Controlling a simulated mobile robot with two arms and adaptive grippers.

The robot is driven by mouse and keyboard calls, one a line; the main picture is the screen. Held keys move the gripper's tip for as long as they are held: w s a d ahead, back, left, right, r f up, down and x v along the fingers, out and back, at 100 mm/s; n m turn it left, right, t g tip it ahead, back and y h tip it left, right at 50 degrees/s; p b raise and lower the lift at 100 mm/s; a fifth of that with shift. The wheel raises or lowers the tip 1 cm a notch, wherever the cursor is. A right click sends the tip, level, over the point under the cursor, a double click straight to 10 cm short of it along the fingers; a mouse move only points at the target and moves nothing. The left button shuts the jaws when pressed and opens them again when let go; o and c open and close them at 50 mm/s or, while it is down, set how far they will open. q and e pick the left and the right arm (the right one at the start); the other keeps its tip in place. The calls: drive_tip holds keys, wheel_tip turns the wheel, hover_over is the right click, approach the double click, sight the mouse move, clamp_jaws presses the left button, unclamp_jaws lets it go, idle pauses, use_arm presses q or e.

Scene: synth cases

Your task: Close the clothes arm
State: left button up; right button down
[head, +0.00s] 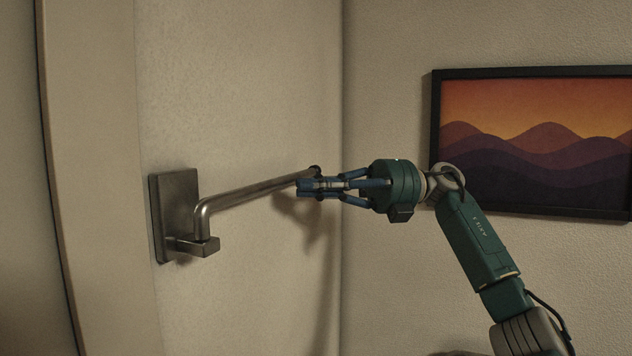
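The clothes arm (255,193) is a bent metal rod on a square metal wall plate (175,215) at the left of the head view. It rises from a small bracket (200,246) and slants up to the right, ending in a dark tip. My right gripper (303,187) comes in from the right, with its blue fingers close together and pointing left. The fingers are just below the rod's far end and overlap it in the picture. I cannot tell whether they touch it. My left gripper is not in view.
A framed picture of orange sky and dark hills (535,140) hangs on the right wall, behind my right arm. A wall corner runs down behind the gripper. A pale curved panel edge (95,180) stands at the left. The space below the rod looks clear.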

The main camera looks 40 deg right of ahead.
drive_tip(key=shift+w+d+r, duration=0.1)
drive_tip(key=shift+d+r, duration=0.05)
drive_tip(key=shift+r, duration=0.05)
idle(0.4)
drive_tip(key=v, duration=1.1)
drive_tip(key=shift+s+d+f, duration=0.15)
drive_tip(key=shift+s+d, duration=0.05)
drive_tip(key=shift+d, duration=0.05)
drive_tip(key=shift+s, duration=0.1)
drive_tip(key=shift+f, duration=0.1)
